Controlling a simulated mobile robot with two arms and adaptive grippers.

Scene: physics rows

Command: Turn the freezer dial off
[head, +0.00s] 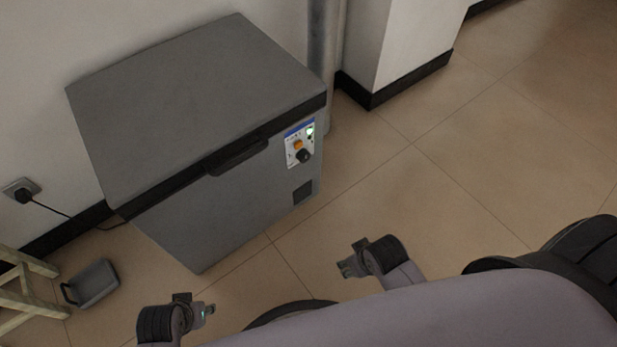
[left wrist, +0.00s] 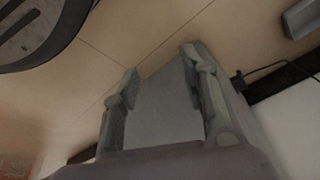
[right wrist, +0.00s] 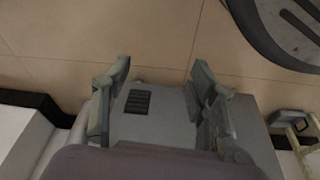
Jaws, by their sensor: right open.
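The grey chest freezer (head: 215,215) stands against the wall with its lid shut. Its control panel (head: 291,160) is at the right end of the front face. The black freezer dial (head: 304,156) is on the panel, below an orange switch (head: 298,145) and a lit green light (head: 310,131). My right gripper (head: 347,265) is open and empty, in front of the freezer and apart from the dial. My left gripper (head: 208,311) is lower left, also apart from the freezer. Its fingers stand apart with nothing between them in the left wrist view (left wrist: 160,68). Neither wrist view shows the dial.
A dark vent (head: 303,192) is low on the freezer front. A pipe (head: 322,45) and a white wall corner (head: 395,45) stand right of the freezer. A grey box (head: 93,284) and a wooden frame (head: 22,295) are at lower left. The tiled floor (head: 440,170) at right is clear.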

